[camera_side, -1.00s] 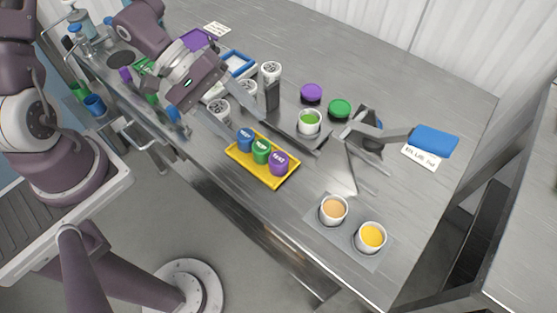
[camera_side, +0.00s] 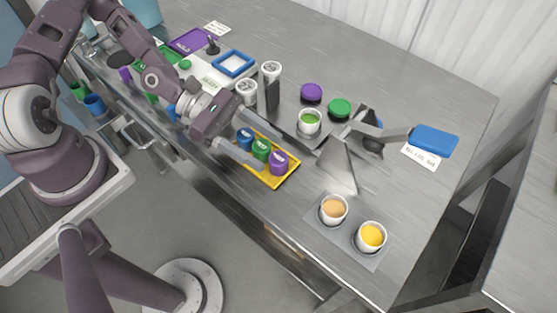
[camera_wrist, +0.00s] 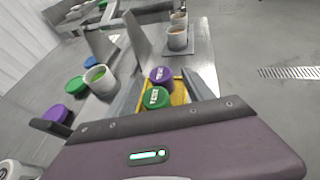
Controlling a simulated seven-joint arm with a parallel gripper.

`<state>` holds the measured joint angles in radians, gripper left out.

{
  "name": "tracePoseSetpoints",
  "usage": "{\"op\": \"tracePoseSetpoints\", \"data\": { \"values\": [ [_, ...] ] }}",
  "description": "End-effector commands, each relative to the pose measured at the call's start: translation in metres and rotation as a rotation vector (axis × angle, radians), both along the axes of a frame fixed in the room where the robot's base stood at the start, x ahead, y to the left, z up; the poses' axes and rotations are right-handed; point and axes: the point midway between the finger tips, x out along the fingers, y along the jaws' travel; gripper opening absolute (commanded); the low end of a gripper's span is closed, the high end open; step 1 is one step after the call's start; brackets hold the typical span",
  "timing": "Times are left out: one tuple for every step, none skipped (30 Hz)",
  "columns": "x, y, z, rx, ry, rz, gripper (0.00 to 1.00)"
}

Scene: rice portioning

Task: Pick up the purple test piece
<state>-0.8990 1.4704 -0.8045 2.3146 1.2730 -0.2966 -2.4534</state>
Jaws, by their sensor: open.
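The purple test piece (camera_side: 279,162) is a short labelled cylinder standing upright at the right end of a yellow tray (camera_side: 284,179). It also shows in the wrist view (camera_wrist: 161,75), behind the green piece. The green piece (camera_side: 261,150) stands beside it, and a blue piece (camera_side: 245,139) is at the tray's left end. My gripper (camera_side: 274,156) is open and low over the tray, its fingers reaching along both sides of the row. In the wrist view the purple piece lies between the fingers, toward their tips. I cannot tell whether either finger touches it.
Two filled cups (camera_side: 333,209) (camera_side: 370,237) sit on a grey mat near the front edge. Purple (camera_side: 311,92) and green (camera_side: 340,108) lids lie behind.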

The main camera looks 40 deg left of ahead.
Motion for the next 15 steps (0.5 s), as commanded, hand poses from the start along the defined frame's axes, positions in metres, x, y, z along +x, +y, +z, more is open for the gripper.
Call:
{"op": "tracePoseSetpoints", "data": {
  "values": [
    [-0.0001,-0.0085,-0.0028,-0.002,0.002,-0.009,0.61],
    [0.0011,-0.0117,-0.0041,-0.002,0.002,-0.008,0.61],
    [0.0025,-0.0146,-0.0059,0.000,0.001,-0.005,0.61],
    [0.0034,-0.0164,-0.0065,-0.001,-0.001,-0.004,0.61],
    [0.0039,-0.0173,-0.0071,0.000,-0.002,-0.003,0.61],
    [0.0044,-0.0180,-0.0074,-0.001,-0.002,-0.002,0.61],
    [0.0047,-0.0182,-0.0075,-0.001,-0.002,-0.001,0.61],
    [0.0048,-0.0181,-0.0075,-0.002,-0.001,0.000,0.61],
    [0.0047,-0.0180,-0.0074,-0.002,-0.002,0.001,0.61],
    [0.0047,-0.0179,-0.0073,-0.002,-0.002,0.001,0.61],
    [0.0047,-0.0179,-0.0073,-0.002,-0.001,0.000,0.61],
    [0.0046,-0.0179,-0.0072,-0.002,-0.001,0.000,0.55],
    [0.0046,-0.0179,-0.0072,-0.002,-0.001,0.000,0.49],
    [0.0046,-0.0179,-0.0072,-0.002,-0.001,0.000,0.43],
    [0.0045,-0.0179,-0.0072,-0.002,-0.001,0.000,0.35]
  ]
}}
